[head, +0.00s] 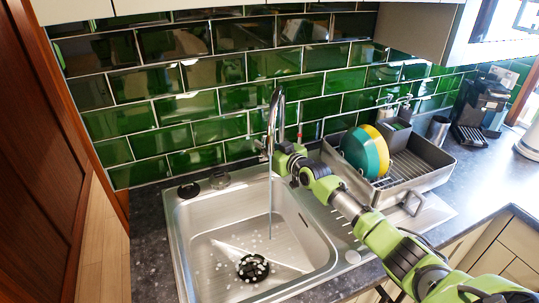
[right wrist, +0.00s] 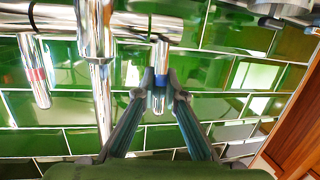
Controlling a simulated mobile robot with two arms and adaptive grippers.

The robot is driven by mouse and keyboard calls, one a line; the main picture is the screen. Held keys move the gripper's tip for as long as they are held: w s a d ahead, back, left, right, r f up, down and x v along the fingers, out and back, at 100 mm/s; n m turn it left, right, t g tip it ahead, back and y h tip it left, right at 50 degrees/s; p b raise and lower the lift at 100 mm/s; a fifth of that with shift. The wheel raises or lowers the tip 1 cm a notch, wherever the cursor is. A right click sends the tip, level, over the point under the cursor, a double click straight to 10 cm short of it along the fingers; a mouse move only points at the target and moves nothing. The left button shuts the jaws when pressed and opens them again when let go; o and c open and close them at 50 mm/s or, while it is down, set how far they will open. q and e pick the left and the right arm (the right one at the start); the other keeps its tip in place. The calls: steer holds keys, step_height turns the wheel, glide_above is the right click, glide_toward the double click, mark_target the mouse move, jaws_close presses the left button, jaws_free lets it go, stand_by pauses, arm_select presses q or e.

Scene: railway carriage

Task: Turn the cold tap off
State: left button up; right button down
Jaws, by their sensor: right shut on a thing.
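The chrome tap (head: 275,108) stands behind the sink, and a thin stream of water (head: 270,205) runs from its spout into the basin. The right wrist view looks upside down. In it, the cold handle (right wrist: 161,52) has a blue mark, and the hot handle (right wrist: 38,75) has a red mark. My right gripper (right wrist: 160,84) is shut on the end of the cold handle. In the head view my right gripper (head: 276,152) is at the tap's base, and its fingertips are hard to make out. My left gripper is not in view.
The steel sink (head: 180,245) has a black drain (head: 252,268). A dish rack (head: 425,178) with a teal plate (head: 358,152) and a yellow plate stands close to the right of my arm. Green tiles (head: 190,105) rise behind the tap. A coffee machine (head: 482,108) stands farther right.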

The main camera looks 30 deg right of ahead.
steer(key=shift+w+r+g+p, duration=0.2)
steer(key=shift+r+g+p, duration=0.3)
steer(key=shift+p, duration=0.2)
steer(key=shift+w+f+g, duration=0.15)
steer(key=shift+w+g, duration=0.1)
steer(key=shift+g, duration=0.15)
steer(key=shift+w+f, duration=0.1)
steer(key=shift+w, duration=0.05)
steer(key=shift+f+g, duration=0.15)
steer(key=shift+g, duration=0.25)
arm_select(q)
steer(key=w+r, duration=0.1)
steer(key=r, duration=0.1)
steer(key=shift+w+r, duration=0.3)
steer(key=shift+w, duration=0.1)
arm_select(e)
steer(key=c, duration=2.1)
jaws_free()
steer(key=shift+w, duration=0.1)
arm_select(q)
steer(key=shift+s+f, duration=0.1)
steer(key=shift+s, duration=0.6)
